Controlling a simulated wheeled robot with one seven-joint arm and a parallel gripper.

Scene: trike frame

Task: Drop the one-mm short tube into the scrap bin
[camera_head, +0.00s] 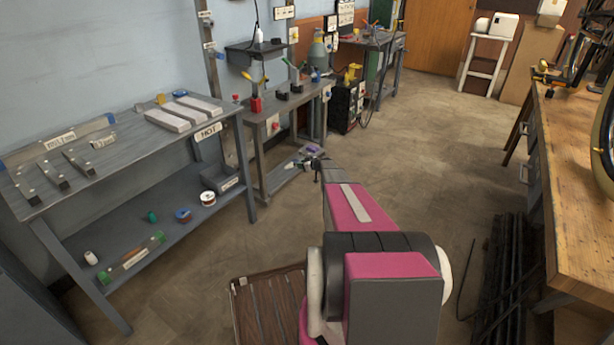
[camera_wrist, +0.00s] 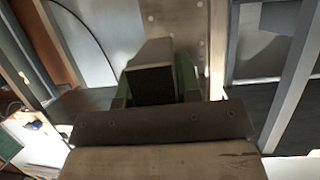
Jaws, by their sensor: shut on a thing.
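My gripper (camera_wrist: 152,88) is shut on a short square-section tube (camera_wrist: 151,52) in the wrist view. The tube is grey along its side with a dark end towards the camera, and green fingers sit on both sides of it. In the head view my gripper (camera_head: 314,164) is small, out at the far end of my pink arm, in front of the second bench. The tube is too small to make out there. I cannot pick out a scrap bin for certain in either view.
A grey bench (camera_head: 95,172) labelled HOT holds metal bars; its lower shelf has spools and a small labelled box (camera_head: 220,178). A second bench (camera_head: 283,112) stands beyond it. A wooden workbench (camera_head: 572,150) is at right, with dark bars below. Open floor (camera_head: 425,140) lies between.

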